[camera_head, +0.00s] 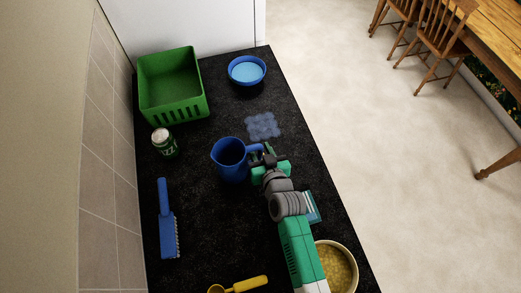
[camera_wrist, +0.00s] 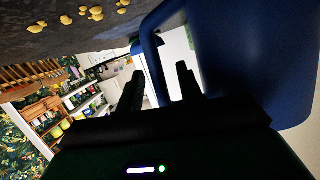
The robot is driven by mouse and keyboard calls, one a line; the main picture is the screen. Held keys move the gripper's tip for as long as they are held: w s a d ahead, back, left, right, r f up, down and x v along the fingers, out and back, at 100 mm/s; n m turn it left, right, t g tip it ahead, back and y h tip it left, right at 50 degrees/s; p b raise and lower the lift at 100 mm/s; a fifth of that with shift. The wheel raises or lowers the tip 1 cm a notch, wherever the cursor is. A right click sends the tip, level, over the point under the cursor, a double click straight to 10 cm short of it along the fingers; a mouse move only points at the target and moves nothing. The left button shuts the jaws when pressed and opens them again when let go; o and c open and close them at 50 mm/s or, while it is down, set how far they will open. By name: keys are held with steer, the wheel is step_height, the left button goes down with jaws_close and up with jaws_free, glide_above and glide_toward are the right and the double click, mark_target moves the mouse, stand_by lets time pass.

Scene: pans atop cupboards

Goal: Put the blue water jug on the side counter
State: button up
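The blue water jug (camera_head: 229,160) stands upright on the black counter (camera_head: 215,210), its handle facing right toward my gripper. My gripper (camera_head: 265,155) is at the handle side of the jug, low over the counter. In the wrist view, the jug's blue body (camera_wrist: 255,60) fills the upper right. There the two dark fingers (camera_wrist: 160,88) are apart, and the blue handle runs down into the gap between them. I cannot tell whether either finger touches the handle. The jug's far side is hidden in the wrist view.
A green basket (camera_head: 181,108), blue bowl (camera_head: 247,70) and green can (camera_head: 165,143) stand behind the jug. A flower-shaped blue mat (camera_head: 263,125) lies close by. A blue brush (camera_head: 166,225), yellow spoon (camera_head: 240,286) and cream bowl (camera_head: 351,260) are nearer. A tiled wall bounds the left.

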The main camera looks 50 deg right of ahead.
steer(key=shift+r+p, duration=0.3)
steer(key=p+v, duration=0.3)
steer(key=v, duration=0.9)
steer(key=shift+w, duration=0.1)
steer(key=w+a+r+n+t+y, duration=0.15)
steer(key=w+a+r, duration=0.3)
steer(key=r, duration=0.75)
steer(key=w+a+r+n+t+y, duration=0.15)
steer(key=w+a+r+t, duration=0.35)
steer(key=r, duration=0.6)
steer(key=w+a+r+n+t+y, duration=0.1)
steer(key=w+a+r+n, duration=0.15)
steer(key=w+r, duration=0.65)
steer(key=s+a+r+t+y, duration=0.1)
steer(key=s+a+r, duration=0.3)
steer(key=r, duration=0.5)
steer(key=s+a+r+n+t+y, duration=0.1)
steer(key=s+a+r, duration=0.3)
steer(key=r, duration=0.6)
steer(key=s+a+r+t+y, duration=0.1)
steer(key=s+a+r+t, duration=0.2)
steer(key=a+r, duration=0.4)
step_height(320, 180, up, 3)
steer(key=shift+s+f+n+y, duration=0.25)
steer(key=shift+s+n+y, duration=0.1)
steer(key=shift+s, duration=0.25)
